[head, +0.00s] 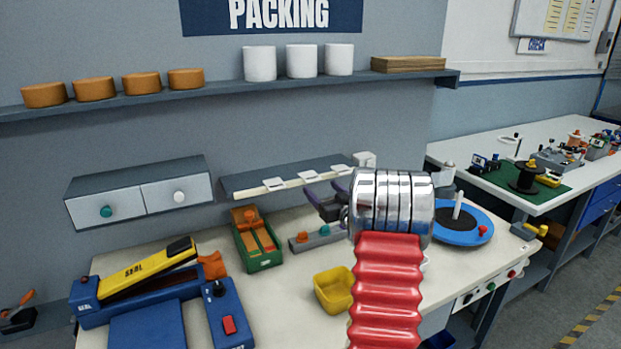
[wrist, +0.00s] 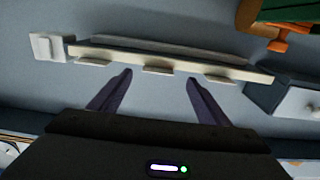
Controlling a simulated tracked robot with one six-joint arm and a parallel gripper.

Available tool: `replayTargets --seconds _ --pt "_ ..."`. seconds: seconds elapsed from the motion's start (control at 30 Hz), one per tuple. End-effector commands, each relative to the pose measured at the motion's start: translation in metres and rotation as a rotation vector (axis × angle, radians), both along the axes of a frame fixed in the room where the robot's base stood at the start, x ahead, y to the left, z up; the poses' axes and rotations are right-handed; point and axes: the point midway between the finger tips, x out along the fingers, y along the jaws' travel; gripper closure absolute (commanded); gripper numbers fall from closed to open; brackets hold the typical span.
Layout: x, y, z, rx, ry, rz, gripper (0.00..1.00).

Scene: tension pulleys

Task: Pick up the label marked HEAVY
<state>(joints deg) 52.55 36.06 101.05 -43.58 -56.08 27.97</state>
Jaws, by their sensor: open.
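Three small white labels sit in a row along the narrow wall shelf in the head view: a left one (head: 273,184), a middle one (head: 305,177) and a right one (head: 341,169). No writing on them is readable, so I cannot tell which is marked HEAVY. In the wrist view they show as thin edges along the shelf, with the middle label (wrist: 157,70) between my fingertips in the picture. My gripper (wrist: 160,77) is open and empty, its dark purple fingers pointing at the shelf; it also shows below the shelf in the head view (head: 328,203), partly hidden by my arm.
The narrow shelf (head: 290,168) has a drawer unit (head: 140,193) at its left and a white block (head: 364,160) at its right end. Below stand a green box (head: 257,240) with orange parts, a yellow bin (head: 333,289) and a blue round stand (head: 463,238).

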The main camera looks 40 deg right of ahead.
Motion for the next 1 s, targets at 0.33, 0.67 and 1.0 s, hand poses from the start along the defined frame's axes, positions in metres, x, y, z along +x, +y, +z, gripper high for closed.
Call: replayTargets --seconds 0.33,0.67,1.0 --pt "0.03 -0.012 0.001 0.0 0.0 0.002 0.3" --pt "0.049 -0.018 0.001 0.0 0.001 0.001 0.3" --pt "0.049 -0.017 0.001 0.0 0.0 0.001 0.3"
